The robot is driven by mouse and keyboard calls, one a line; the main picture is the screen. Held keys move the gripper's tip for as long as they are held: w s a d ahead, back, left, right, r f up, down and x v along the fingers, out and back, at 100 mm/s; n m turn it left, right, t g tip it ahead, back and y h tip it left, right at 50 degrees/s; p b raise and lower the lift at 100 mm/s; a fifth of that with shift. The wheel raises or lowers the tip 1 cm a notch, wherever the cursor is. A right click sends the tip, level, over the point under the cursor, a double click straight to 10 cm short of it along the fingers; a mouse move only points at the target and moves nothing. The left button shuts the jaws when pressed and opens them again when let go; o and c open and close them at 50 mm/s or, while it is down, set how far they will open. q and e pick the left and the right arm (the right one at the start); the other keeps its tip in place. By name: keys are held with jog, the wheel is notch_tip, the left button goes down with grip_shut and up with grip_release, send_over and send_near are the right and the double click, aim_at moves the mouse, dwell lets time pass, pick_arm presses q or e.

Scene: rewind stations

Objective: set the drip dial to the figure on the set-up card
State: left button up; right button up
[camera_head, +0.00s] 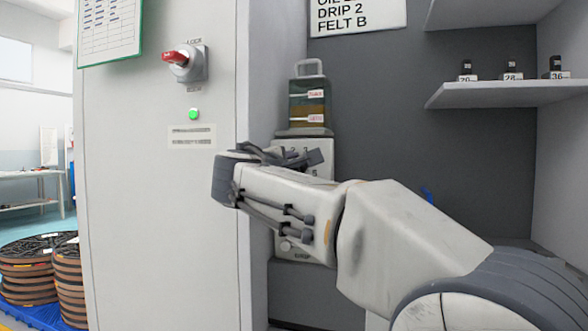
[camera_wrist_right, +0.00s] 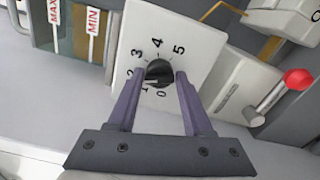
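The set-up card (camera_head: 356,17) on the back wall reads "DRIP 2" and "FELT B"; its top line is cut off. The drip dial is a white plate (camera_wrist_right: 205,50) with figures 0 to 5 around a black knob (camera_wrist_right: 158,73). A pale mark on the knob seems to point near the 1, at lower left. In the head view my right gripper (camera_head: 292,153) hides most of the dial plate (camera_head: 326,147). My left gripper is not in view.
An oil reservoir (camera_head: 309,105) with MAX and MIN labels stands above the dial plate. A red-ended lever (camera_wrist_right: 297,79) sits to the right in the wrist view. The cabinet side (camera_head: 160,220) carries a red switch (camera_head: 177,57) and green light (camera_head: 193,114). A shelf (camera_head: 500,95) is at right.

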jog(key=shift+o, duration=0.9)
jog(key=v, duration=1)
jog(key=shift+s, duration=0.25)
jog(key=shift+a, duration=0.1)
